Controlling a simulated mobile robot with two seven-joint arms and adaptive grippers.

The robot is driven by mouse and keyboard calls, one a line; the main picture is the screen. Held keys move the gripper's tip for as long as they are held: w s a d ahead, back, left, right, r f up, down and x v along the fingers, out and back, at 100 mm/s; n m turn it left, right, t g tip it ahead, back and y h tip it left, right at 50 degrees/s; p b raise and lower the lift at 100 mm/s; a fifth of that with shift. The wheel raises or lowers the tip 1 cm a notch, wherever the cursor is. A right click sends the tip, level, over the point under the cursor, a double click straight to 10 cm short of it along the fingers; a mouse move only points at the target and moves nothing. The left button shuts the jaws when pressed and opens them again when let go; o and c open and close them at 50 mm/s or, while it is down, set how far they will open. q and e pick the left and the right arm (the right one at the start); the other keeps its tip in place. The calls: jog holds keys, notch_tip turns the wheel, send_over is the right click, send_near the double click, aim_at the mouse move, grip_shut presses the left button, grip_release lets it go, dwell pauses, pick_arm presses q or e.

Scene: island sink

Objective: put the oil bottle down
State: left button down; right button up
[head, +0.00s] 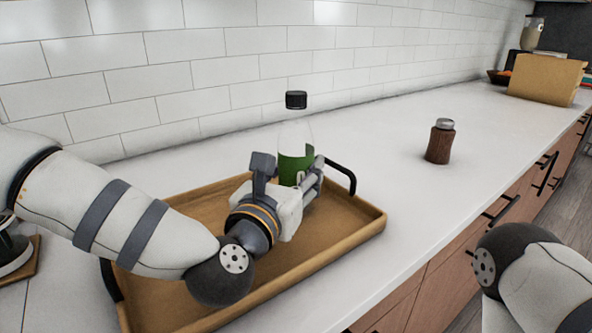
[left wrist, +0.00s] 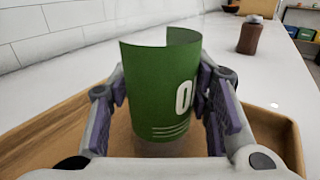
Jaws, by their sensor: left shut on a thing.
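The oil bottle (head: 295,132) is clear with a black cap and a green label. It stands upright over the far part of a wooden tray (head: 352,238) with black handles. My left gripper (head: 290,180) is shut on the bottle around its label. In the left wrist view the green label (left wrist: 160,90) sits between both fingers. The bottle's base is hidden by the gripper in the head view, so I cannot tell whether it touches the tray. Of my right arm only a part shows at the lower right; its gripper is out of view.
A brown shaker (head: 440,142) with a grey lid stands on the white counter (head: 400,190) right of the tray. A cardboard-coloured box (head: 545,79) and a jar (head: 531,33) are at the far end. The tiled wall runs behind. The counter between tray and shaker is clear.

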pick_arm(q)
jog(key=c, duration=1)
grip_release()
jog(key=shift+f, duration=0.1)
jog(key=shift+c, duration=0.2)
jog(key=shift+o, duration=1.1)
jog(key=shift+s+r, duration=0.1)
jog(key=shift+r, duration=0.2)
jog(key=p+v, duration=0.1)
jog(key=v, duration=1)
jog(key=shift+s+a, duration=0.15)
jog(key=shift+s, duration=0.25)
jog(key=shift+f, duration=0.1)
